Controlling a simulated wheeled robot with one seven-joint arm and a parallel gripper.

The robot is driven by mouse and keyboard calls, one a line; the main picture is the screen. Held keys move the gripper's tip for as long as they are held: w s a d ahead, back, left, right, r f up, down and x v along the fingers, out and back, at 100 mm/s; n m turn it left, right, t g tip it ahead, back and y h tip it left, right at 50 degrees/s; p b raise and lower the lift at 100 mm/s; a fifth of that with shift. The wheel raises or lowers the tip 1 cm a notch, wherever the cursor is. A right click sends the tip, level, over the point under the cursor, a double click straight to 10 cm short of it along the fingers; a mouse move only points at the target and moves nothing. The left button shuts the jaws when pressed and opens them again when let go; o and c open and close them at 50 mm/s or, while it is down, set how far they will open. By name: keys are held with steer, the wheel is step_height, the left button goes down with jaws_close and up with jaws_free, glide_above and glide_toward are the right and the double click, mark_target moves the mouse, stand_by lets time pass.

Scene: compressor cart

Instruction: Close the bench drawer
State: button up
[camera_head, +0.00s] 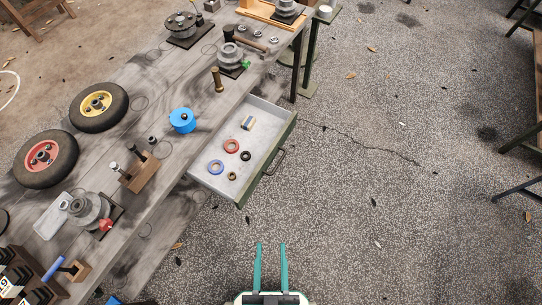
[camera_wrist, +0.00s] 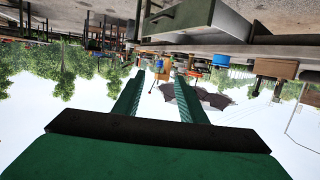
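The bench drawer (camera_head: 281,137) is pulled out from the right side of the grey workbench (camera_head: 160,77). Its green front carries a dark handle (camera_head: 275,162). In the wrist view, which looks upside down, the gripper (camera_wrist: 156,80) is also open and empty, and a grey-green drawer-like box (camera_wrist: 180,22) shows at the top.
The bench top holds two wheels (camera_head: 98,107), a blue round part (camera_head: 183,121), a wooden block with bolts (camera_head: 138,174) and several pulley-like parts. Speckled floor (camera_head: 400,200) right of the drawer is open, with scattered leaves. Dark wooden frames (camera_head: 524,135) stand at the right edge.

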steer(key=shift+w+f, duration=0.1)
steer(key=shift+f, duration=0.15)
steer(key=c, duration=0.5)
steer(key=w+d+f+m+g, duration=0.1)
steer(key=w+f, duration=0.1)
steer(key=f, duration=0.4)
steer(key=w+d+f+m+g, duration=0.2)
steer(key=f, duration=0.4)
steer(key=w+d+f+m+g, duration=0.1)
steer(key=w+f+m, duration=0.1)
steer(key=f, duration=0.4)
steer(key=shift+d+f+g+h, duration=0.3)
steer(key=shift+f+g+h, duration=0.1)
jaws_close()
steer(key=m+g+y, duration=0.1)
steer(key=g+y, duration=0.2)
steer(key=y, duration=1)
glide_toward(265, 166)
steer(key=x, duration=0.5)
steer(key=shift+r, duration=0.25)
steer(key=shift+w+a, duration=0.2)
steer(key=shift+a, duration=0.25)
